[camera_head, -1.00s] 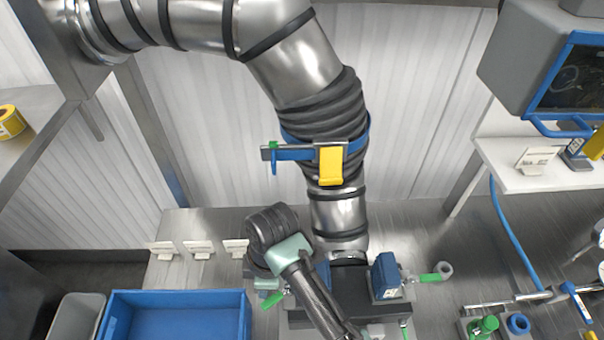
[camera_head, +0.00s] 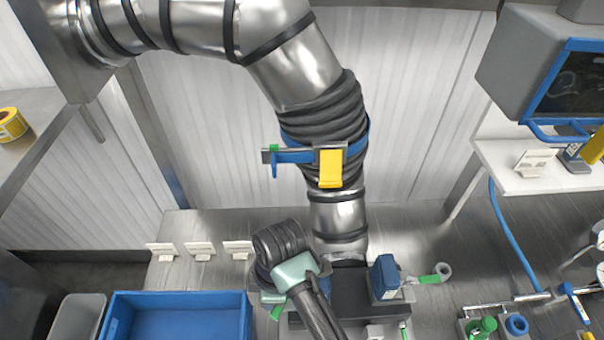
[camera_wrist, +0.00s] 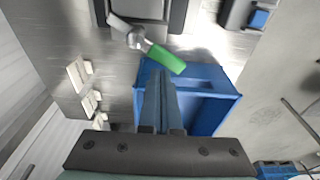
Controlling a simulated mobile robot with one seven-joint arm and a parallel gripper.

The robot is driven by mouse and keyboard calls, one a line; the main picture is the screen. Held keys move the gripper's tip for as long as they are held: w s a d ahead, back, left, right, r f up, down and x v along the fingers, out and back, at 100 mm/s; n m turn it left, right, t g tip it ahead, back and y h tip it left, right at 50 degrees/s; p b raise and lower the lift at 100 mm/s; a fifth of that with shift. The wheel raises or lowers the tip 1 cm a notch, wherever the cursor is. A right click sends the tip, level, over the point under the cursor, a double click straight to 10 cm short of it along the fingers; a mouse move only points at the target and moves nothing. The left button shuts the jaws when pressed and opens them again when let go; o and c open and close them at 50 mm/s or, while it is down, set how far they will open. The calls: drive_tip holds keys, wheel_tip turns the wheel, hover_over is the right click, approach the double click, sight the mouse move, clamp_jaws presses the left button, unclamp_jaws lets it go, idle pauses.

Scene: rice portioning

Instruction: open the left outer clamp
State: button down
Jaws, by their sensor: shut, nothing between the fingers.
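The left outer clamp shows in the wrist view with a pale metal body (camera_wrist: 133,36) and a green handle (camera_wrist: 165,58). In the head view its green handle (camera_head: 276,312) sticks out at the lower left, partly covered by my arm. My gripper (camera_wrist: 158,72) is shut and empty. Its fingertips are right at the green handle, and I cannot tell whether they touch it. In the head view the fingers are hidden behind my wrist and arm.
A blue bin (camera_head: 176,296) stands left of the clamps, with a grey bin (camera_head: 74,318) beside it. A large metal duct (camera_head: 338,215) comes down behind my arm. A blue block (camera_head: 384,276) and another green-handled clamp (camera_head: 430,279) are on the right.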

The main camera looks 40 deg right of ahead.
drive_tip(key=shift+s+d, duration=0.25)
drive_tip(key=shift+s, duration=0.85)
drive_tip(key=shift+s+d, duration=0.2)
drive_tip(key=shift+d, duration=0.05)
drive_tip(key=r+p, duration=0.4)
drive_tip(key=a+r+p, duration=0.1)
drive_tip(key=r+p, duration=0.1)
drive_tip(key=r, duration=0.1)
drive_tip(key=shift+w+r+p, duration=0.1)
drive_tip(key=shift+w+p, duration=0.2)
drive_tip(key=shift+p, duration=0.05)
